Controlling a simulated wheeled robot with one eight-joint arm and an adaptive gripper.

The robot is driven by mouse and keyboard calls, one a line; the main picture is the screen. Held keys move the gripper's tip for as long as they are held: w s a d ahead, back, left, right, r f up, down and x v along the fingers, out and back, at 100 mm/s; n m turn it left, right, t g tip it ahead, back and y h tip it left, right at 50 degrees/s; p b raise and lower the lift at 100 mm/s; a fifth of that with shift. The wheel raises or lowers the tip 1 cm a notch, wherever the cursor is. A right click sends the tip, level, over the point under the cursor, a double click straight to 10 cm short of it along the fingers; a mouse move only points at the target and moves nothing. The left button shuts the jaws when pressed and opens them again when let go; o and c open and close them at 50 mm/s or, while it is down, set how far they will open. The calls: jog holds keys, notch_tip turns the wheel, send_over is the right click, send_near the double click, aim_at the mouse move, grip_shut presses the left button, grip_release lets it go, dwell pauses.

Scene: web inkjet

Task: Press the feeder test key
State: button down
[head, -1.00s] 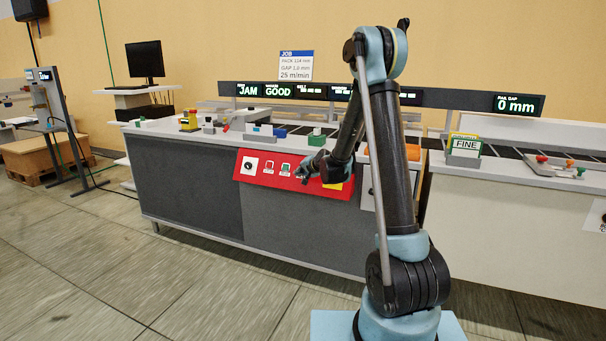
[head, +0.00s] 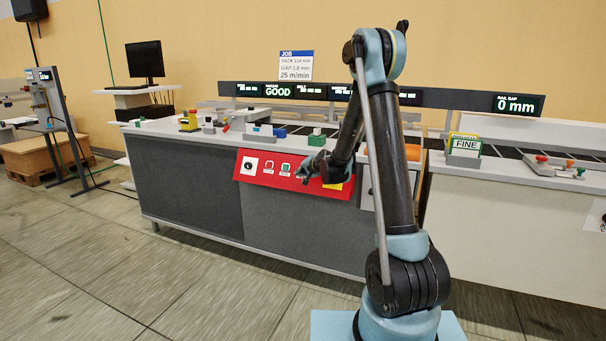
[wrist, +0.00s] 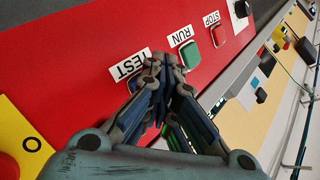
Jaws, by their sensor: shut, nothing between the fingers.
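The red control panel (head: 262,178) is on the front of the machine. In the wrist view it carries a white TEST label (wrist: 130,64). A small blue patch (wrist: 134,86) shows beside the fingers just below that label; it looks like the edge of the test key, and the rest is hidden behind the fingers. My gripper (wrist: 163,66) is shut and empty, with its tips close to the panel by the label. Whether they touch the key cannot be told. In the head view my gripper (head: 303,173) is at the panel's right half.
The green RUN key (wrist: 191,56) and red STOP key (wrist: 218,36) sit beside the tips. A yellow plate (wrist: 28,148) with a red button lies on the other side. The display bar (head: 440,97) runs above the machine. Floor to the left is clear.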

jog(key=shift+s, duration=0.1)
dwell(0.3)
jog(key=shift+s+a+r, duration=0.25)
jog(key=shift+s+r, duration=0.15)
jog(key=shift+s, duration=0.2)
jog(key=s, duration=0.1)
jog(key=s+a+r, duration=0.1)
jog(key=s+r, duration=0.1)
jog(key=s, duration=0.1)
jog(key=shift+a+r, duration=0.2)
jog(key=shift+a, duration=0.1)
dwell(0.7)
